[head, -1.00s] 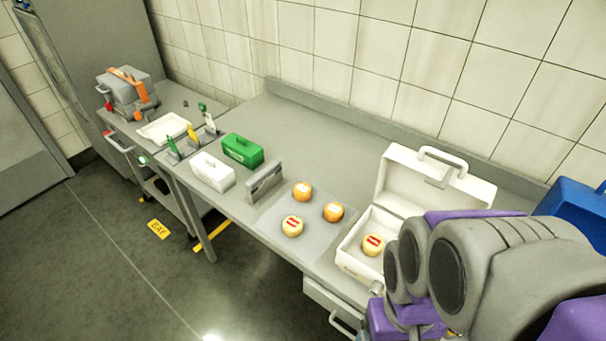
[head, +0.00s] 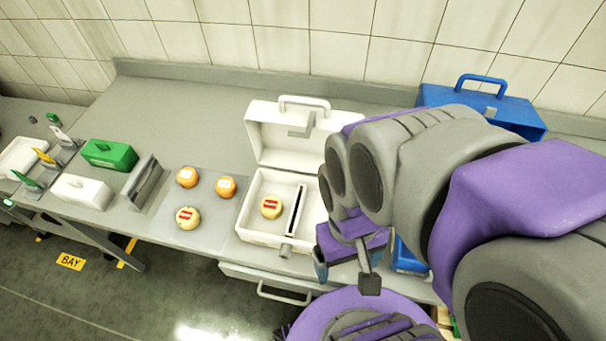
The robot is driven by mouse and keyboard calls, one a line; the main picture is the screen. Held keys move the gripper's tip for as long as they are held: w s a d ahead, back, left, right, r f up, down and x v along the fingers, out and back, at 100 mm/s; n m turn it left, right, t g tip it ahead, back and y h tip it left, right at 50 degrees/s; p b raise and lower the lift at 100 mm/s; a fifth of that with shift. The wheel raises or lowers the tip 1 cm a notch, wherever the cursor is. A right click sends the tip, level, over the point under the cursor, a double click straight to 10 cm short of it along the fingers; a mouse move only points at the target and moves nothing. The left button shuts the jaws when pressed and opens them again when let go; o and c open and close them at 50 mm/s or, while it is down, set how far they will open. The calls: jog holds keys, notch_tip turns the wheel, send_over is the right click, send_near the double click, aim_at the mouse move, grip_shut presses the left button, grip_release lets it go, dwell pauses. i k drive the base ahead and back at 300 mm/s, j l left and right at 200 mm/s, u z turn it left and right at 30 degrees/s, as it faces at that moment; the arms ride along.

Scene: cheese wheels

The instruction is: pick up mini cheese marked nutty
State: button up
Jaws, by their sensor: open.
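Three mini cheese wheels sit on a pale mat (head: 213,217) on the counter: an orange one (head: 187,177) at the back, another orange one (head: 226,187) at the right, and a pale yellow one (head: 187,217) with a red label at the front. A fourth, yellow with a red label (head: 270,206), lies inside the open white case (head: 256,238). The label words are too small to read. My gripper (head: 345,270) is open, low at the right, in front of the case's right side and apart from all the cheeses. My arm hides part of the case.
A blue case (head: 490,104) stands at the back right, partly behind my arm. Left of the mat are a grey upright holder (head: 143,182), a green box (head: 109,154) and a white box (head: 81,192). The counter behind the mat is clear.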

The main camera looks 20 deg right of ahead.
aim_at(187, 177)
jog(key=k+j+z, duration=0.1)
jog(key=j+z, duration=0.2)
jog(key=k+j+z, duration=0.25)
jog(key=j, duration=0.15)
jog(key=j+z, duration=0.3)
jog(key=k, duration=0.05)
